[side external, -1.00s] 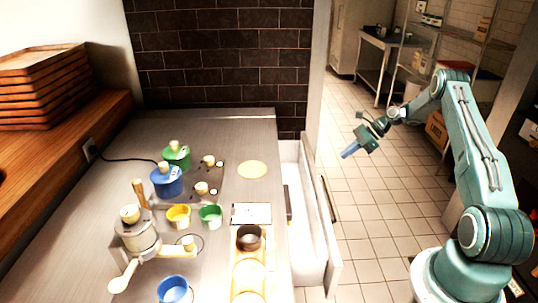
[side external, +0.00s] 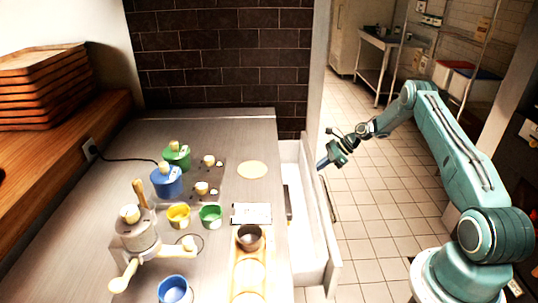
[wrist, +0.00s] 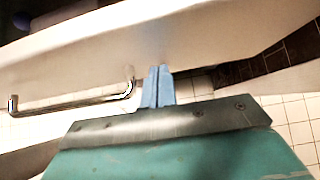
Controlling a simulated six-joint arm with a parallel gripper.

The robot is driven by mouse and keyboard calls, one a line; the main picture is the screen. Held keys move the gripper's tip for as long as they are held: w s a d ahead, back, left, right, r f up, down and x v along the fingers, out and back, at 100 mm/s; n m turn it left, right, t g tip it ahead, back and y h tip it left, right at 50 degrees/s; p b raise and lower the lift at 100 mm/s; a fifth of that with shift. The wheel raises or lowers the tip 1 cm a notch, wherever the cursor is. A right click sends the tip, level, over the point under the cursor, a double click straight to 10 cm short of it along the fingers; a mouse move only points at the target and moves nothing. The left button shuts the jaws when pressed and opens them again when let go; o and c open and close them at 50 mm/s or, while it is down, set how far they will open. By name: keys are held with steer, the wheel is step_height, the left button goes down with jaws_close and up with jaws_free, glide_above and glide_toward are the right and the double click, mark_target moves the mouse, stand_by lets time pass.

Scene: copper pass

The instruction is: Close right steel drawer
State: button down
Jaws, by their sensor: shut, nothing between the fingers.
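The right steel drawer (side external: 331,245) stands pulled out from the counter's right side, with a pale interior and front panel. In the wrist view its pale front (wrist: 200,35) spans the upper picture, and a metal bar handle (wrist: 70,104) shows at the left. My gripper (side external: 322,164) is at the outer side of the drawer front, towards its far end. Its blue fingers (wrist: 158,87) are together and empty, just right of the handle's end. I cannot tell whether the fingertips touch the front.
The steel counter (side external: 130,160) carries blue, green and yellow containers, a grinder-like device (side external: 135,235) and a dark cup (side external: 249,238). A dark handle (side external: 288,203) shows on the counter's side. Stacked wooden trays (side external: 40,90) stand at left. Tiled floor (side external: 385,215) is open right of the drawer.

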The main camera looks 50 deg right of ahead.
steer(key=shift+w+a, duration=0.1)
steer(key=shift+w, duration=0.05)
steer(key=w+a, duration=1)
steer(key=shift+w+a, duration=0.35)
steer(key=shift+a, duration=0.05)
steer(key=shift+s+d, duration=0.1)
